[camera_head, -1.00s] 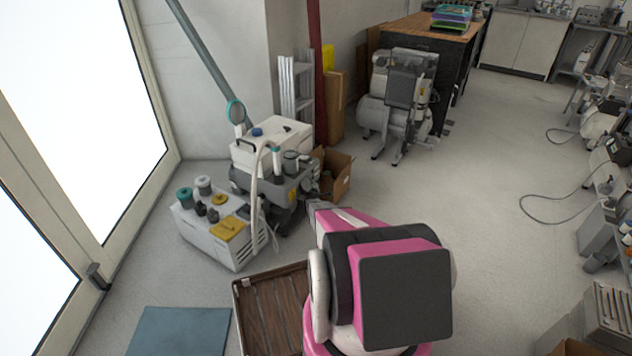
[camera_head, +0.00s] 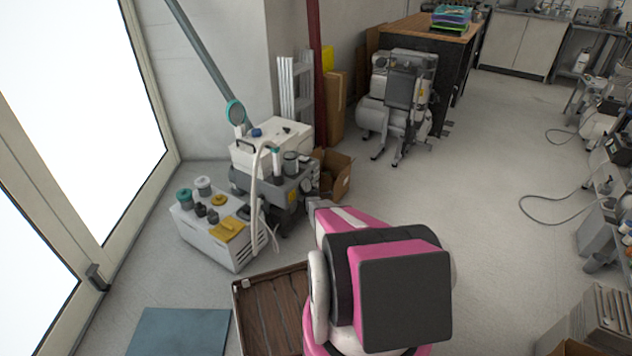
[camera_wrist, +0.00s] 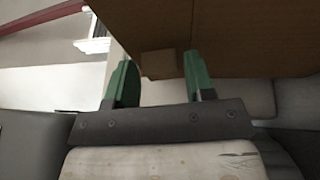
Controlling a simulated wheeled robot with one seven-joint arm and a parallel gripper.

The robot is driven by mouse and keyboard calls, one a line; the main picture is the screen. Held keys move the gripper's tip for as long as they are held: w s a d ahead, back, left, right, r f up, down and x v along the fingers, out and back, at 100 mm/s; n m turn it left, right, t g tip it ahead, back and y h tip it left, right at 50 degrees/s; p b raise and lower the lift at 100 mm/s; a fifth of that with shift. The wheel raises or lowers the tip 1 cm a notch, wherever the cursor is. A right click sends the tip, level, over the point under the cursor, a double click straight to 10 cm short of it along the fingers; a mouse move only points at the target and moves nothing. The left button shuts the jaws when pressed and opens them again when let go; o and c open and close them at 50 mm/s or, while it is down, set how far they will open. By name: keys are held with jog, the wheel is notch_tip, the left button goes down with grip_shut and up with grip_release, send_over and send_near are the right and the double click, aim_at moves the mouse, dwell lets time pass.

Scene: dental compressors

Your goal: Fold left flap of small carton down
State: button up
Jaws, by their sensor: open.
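The small carton (camera_head: 337,182) is brown cardboard with its top open. In the head view it stands on the floor just right of the grey compressor, beyond my arm, which hides what lies nearest to me. In the wrist view, brown cardboard (camera_wrist: 225,30) fills the upper middle and right, with a small lighter tab (camera_wrist: 159,64) seen between the fingers. My gripper (camera_wrist: 158,62) is open with its two green fingers apart and nothing gripped. The fingertips are close to the cardboard; I cannot tell whether they touch it. I cannot tell which flap this is.
The grey and white compressor unit (camera_head: 272,150) stands left of the carton, with a white box carrying knobs (camera_head: 215,240) before it. A dark red post (camera_head: 316,80) and a tall cardboard box (camera_head: 335,105) stand behind. The floor to the right (camera_head: 480,190) is clear.

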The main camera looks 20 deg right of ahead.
jog(key=v, duration=1)
jog(key=shift+s+a, duration=0.15)
jog(key=shift+s, duration=0.15)
